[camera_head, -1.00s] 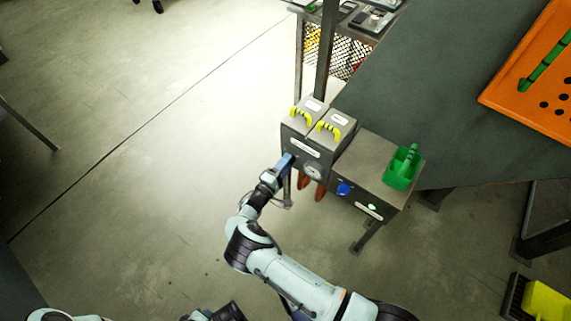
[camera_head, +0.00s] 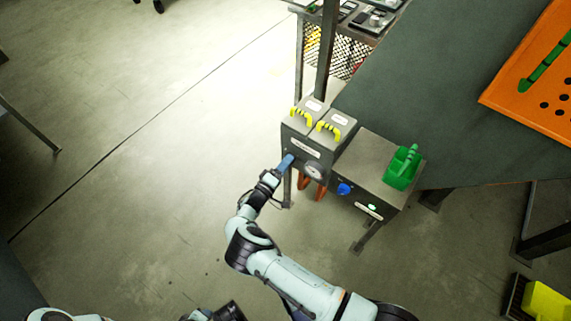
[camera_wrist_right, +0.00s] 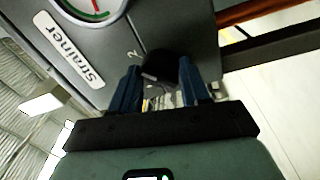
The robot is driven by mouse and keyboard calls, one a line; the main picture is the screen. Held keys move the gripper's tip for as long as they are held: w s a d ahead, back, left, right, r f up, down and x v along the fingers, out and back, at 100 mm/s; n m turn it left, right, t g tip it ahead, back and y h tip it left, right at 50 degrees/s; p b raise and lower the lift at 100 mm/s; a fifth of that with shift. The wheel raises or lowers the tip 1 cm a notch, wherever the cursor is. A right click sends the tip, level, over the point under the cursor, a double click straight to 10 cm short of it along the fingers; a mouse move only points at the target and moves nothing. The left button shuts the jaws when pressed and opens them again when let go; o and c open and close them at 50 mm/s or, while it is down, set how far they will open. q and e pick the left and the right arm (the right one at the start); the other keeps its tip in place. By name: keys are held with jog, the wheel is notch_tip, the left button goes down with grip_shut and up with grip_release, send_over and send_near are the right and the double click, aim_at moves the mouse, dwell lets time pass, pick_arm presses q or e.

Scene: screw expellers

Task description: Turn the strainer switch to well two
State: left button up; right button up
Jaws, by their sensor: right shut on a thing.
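The strainer switch is a black knob (camera_wrist_right: 160,68) on the grey front panel, beside the "Strainer" label (camera_wrist_right: 68,50). A mark that looks like a 2 (camera_wrist_right: 133,55) shows close to the knob. My right gripper (camera_wrist_right: 158,85) is shut on the knob, one blue finger on each side. In the head view my right gripper (camera_head: 287,160) is at the left part of the machine's front (camera_head: 305,150), and its fingers hide the switch there. The knob's exact pointing direction is hard to tell. Parts of my left arm show at the bottom edge, but its gripper does not.
A round gauge (camera_head: 314,172) sits right of the switch. Two lids with yellow handles (camera_head: 328,130) top the machine.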

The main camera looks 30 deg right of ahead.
jog(key=o, duration=1)
jog(key=shift+o, duration=0.2)
pick_arm(q)
jog(key=shift+w+d+r+t+p, duration=0.2)
jog(key=shift+w+r+t+p, duration=0.3)
jog(key=shift+w+r, duration=0.65)
pick_arm(e)
jog(key=v, duration=1.3)
jog(key=shift+a, duration=0.2)
pick_arm(q)
jog(key=shift+r, duration=0.1)
pick_arm(e)
jog(key=shift+s, duration=0.1)
